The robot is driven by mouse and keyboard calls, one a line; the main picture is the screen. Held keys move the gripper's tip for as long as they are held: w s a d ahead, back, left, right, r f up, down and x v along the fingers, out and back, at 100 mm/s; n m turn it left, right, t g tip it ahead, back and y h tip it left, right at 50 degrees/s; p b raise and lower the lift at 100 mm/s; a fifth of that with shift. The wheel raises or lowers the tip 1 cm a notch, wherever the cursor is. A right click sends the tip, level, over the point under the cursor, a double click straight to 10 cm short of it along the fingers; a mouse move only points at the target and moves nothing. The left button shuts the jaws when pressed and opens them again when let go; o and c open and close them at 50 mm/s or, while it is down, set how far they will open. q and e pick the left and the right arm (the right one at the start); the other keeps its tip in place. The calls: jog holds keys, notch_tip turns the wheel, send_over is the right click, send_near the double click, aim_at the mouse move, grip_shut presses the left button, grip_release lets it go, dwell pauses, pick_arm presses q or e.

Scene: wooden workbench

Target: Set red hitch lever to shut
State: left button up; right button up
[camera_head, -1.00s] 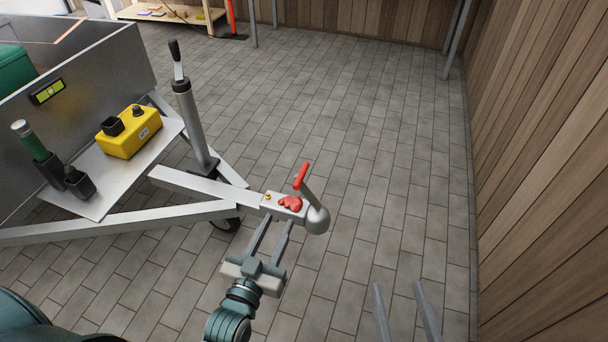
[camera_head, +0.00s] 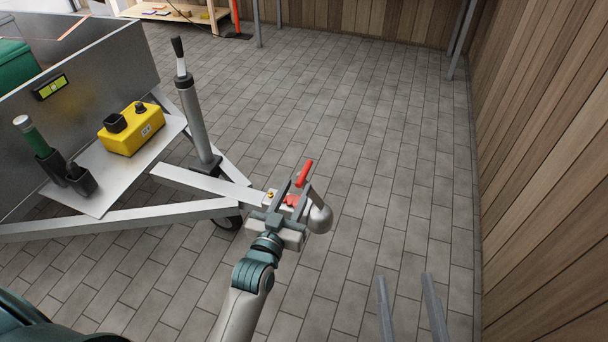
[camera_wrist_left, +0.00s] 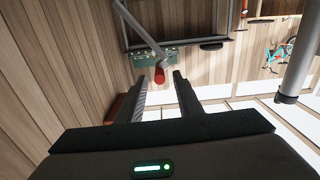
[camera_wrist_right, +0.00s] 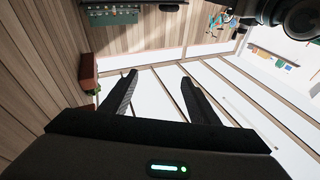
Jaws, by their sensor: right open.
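The hitch lever's red grip (camera_head: 305,173) sticks up at a slant on a grey arm beside the rounded coupling head (camera_head: 319,218) at the end of the trailer drawbar. A red patch (camera_head: 291,200) on the coupling is partly covered by my gripper. My left gripper (camera_head: 297,184) is above the coupling, its two fingers apart, pointing towards the lever. In the left wrist view the red grip (camera_wrist_left: 159,74) appears between the open fingertips (camera_wrist_left: 159,76), with no clear contact. My right gripper (camera_head: 403,277) is open and empty, at the lower right; its fingers (camera_wrist_right: 157,76) hold nothing.
The trailer (camera_head: 100,65) stands at left, with a yellow box (camera_head: 131,130) and a green-handled tool (camera_head: 34,140) on its front plate. A jack post (camera_head: 194,115) rises behind the drawbar. A wooden wall (camera_head: 545,150) is at right; the paved floor between is clear.

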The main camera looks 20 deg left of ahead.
aim_at(302, 175)
pick_arm(q)
jog(key=w, duration=0.5)
jog(key=shift+w+d+b, duration=0.1)
jog(key=shift+b, duration=0.25)
jog(key=shift+w, duration=0.7)
pick_arm(e)
jog(key=shift+s+r+t+y, duration=0.15)
jog(key=shift+s+r+t, duration=0.25)
jog(key=shift+r, duration=0.2)
jog(key=shift+s+r+t+y, duration=0.2)
jog(key=shift+s+r+t, duration=0.15)
jog(key=shift+r, duration=0.3)
jog(key=shift+s+r+t+y, duration=0.15)
jog(key=shift+s+r+t, duration=0.15)
jog(key=shift+r+t, duration=0.25)
jog(key=shift+r, duration=0.1)
pick_arm(q)
grip_shut()
